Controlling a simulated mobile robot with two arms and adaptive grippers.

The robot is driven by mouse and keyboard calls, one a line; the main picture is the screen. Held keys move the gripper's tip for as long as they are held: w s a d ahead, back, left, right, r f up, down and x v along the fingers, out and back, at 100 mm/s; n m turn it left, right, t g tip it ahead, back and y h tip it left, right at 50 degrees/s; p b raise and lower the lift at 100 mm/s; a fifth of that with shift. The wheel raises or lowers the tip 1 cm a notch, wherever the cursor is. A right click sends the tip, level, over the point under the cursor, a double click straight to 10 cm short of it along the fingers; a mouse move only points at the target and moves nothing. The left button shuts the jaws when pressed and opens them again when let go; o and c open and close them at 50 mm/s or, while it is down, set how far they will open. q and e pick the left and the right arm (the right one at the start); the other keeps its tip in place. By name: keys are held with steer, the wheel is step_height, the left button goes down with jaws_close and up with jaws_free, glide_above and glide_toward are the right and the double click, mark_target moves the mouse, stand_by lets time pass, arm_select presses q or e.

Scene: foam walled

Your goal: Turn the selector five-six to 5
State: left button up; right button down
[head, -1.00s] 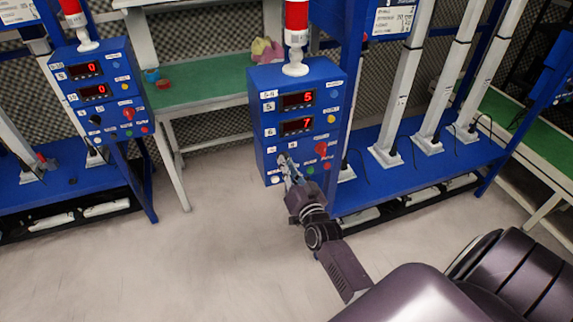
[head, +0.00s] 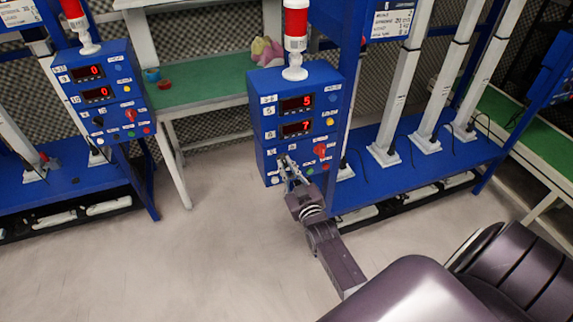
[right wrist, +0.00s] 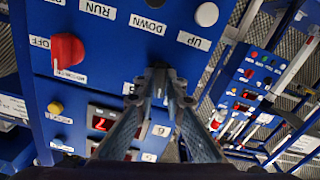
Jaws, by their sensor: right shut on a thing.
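The blue control box (head: 300,110) stands in the middle of the head view, with red displays reading 5 above and 7 below. My right gripper (head: 285,163) is at its lower left front, shut on the selector five-six, a small dark knob. In the right wrist view, which shows the panel upside down, the fingertips (right wrist: 159,88) close around the dark selector (right wrist: 158,72). The fingers hide most of the selector, so I cannot read which number it points to. My left gripper is not in view.
A red rotary switch (head: 320,151) sits just right of my gripper and also shows in the right wrist view (right wrist: 68,51). A white UP button (right wrist: 207,14) is close by. Another control box (head: 98,90) stands at the left. The floor in front is clear.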

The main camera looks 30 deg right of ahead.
steer(key=shift+n, duration=1.7)
steer(key=c, duration=2)
jaws_free()
steer(key=v, duration=1.2)
steer(key=shift+f, duration=0.1)
